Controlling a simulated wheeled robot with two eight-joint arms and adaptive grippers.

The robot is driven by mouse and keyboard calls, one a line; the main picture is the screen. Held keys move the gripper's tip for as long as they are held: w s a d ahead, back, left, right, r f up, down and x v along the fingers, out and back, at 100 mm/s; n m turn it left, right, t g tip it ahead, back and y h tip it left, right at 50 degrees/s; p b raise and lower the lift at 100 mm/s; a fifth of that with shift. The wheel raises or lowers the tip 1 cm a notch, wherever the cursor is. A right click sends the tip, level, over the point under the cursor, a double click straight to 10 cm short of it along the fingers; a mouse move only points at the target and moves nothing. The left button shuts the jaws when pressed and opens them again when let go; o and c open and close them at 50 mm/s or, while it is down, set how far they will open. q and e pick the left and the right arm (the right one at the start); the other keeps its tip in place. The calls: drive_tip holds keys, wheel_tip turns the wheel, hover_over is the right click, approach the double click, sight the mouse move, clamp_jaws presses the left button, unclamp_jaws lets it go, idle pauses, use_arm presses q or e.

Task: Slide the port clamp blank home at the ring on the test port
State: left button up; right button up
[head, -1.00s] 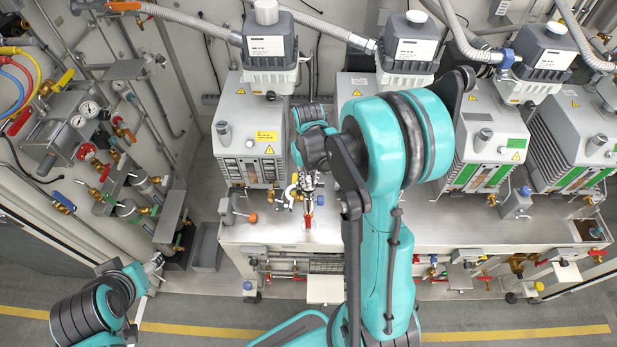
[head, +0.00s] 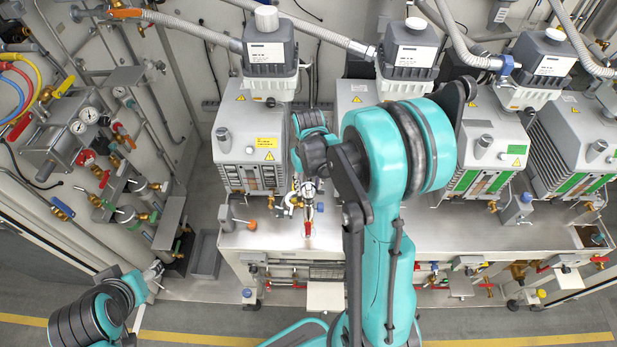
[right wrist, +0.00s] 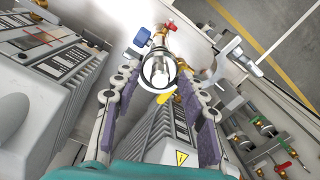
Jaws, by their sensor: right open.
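The test port is a short silver fitting (right wrist: 157,72) with a pale ring (right wrist: 142,62) around its mouth, seen nearly end-on in the right wrist view. A blue knob (right wrist: 142,37) and a red handle (right wrist: 171,26) sit behind it. I cannot pick out the clamp blank for certain from the metal parts inside the ring. My right gripper (right wrist: 157,82) is open, its purple-padded fingers on either side of the port; contact is unclear. In the head view my right gripper (head: 306,188) is small, above the bench. My left gripper (head: 154,272) is low at the left; its jaws are unclear.
Several grey pumps stand along the steel bench (head: 440,232); the nearest pump (head: 245,130) is just behind the port. A grey bracket (right wrist: 232,62) stands to the right in the wrist view. Gauges and valves (head: 80,125) line the left wall. Open floor lies in front.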

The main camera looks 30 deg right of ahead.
wheel_tip(320, 180, up, 12)
drive_tip(key=shift+f, duration=0.15)
drive_tip(key=shift+f, duration=0.1)
idle(0.8)
drive_tip(key=s+a+f+n+t+b, duration=0.1)
drive_tip(key=s+a+f+t+b, duration=0.6)
drive_tip(key=b, duration=0.8)
drive_tip(key=s+a+f, duration=0.3)
drive_tip(key=s+f, duration=0.1)
drive_tip(key=f, duration=0.1)
drive_tip(key=shift+a+n, duration=0.3)
drive_tip(key=shift+n, duration=0.1)
